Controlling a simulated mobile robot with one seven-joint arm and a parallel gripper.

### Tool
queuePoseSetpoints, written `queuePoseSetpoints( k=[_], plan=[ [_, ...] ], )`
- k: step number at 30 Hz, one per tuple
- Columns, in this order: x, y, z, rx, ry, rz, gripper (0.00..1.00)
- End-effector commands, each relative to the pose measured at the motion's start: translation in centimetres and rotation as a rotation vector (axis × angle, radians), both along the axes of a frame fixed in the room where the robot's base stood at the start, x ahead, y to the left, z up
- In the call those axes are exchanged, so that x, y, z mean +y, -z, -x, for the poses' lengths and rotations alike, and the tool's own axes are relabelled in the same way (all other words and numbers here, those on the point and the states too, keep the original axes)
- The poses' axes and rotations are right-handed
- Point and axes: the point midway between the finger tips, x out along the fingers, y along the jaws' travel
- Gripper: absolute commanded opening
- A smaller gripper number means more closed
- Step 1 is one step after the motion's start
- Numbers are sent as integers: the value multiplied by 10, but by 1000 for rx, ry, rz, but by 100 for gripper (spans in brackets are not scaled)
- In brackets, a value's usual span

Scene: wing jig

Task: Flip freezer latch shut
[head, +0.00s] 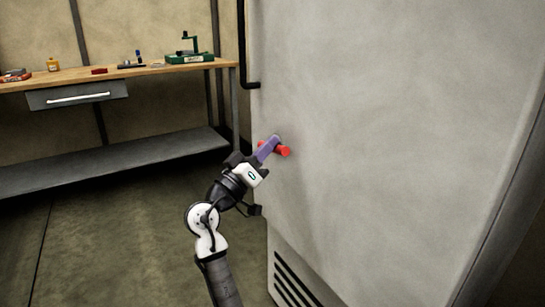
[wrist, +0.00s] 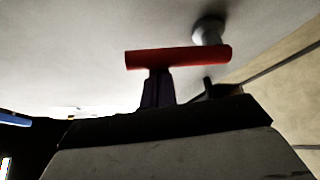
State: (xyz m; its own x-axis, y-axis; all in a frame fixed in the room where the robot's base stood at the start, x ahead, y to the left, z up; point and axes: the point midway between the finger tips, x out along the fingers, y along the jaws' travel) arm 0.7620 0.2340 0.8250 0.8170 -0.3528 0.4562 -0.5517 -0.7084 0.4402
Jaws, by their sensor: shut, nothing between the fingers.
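The red latch bar (head: 284,151) is on the left part of the large grey freezer door (head: 390,130). In the wrist view the red bar (wrist: 178,58) lies nearly level across the middle, with a round grey post (wrist: 207,30) behind its right end. My gripper (head: 272,144) is at the latch, its purple fingers together and empty. In the wrist view my gripper's fingers (wrist: 158,85) reach up to the bar's left half, and the bar hides their tips. I cannot tell whether they touch it. In the head view the fingers cover part of the latch.
A dark vertical door handle (head: 244,45) is at the freezer's upper left edge. A vent grille (head: 292,287) is low on the freezer. A wooden workbench (head: 130,73) with a drawer and small items stands at the back left. The floor between is clear.

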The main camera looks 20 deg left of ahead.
Motion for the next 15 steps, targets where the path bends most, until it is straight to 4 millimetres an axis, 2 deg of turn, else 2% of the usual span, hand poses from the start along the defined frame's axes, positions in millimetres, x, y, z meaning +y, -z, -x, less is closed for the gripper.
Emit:
queuePoseSetpoints(
  k=[3,15],
  plan=[
    [-2,8,1,1,2,0,0],
    [-3,15,2,1,1,1,0]
  ],
)
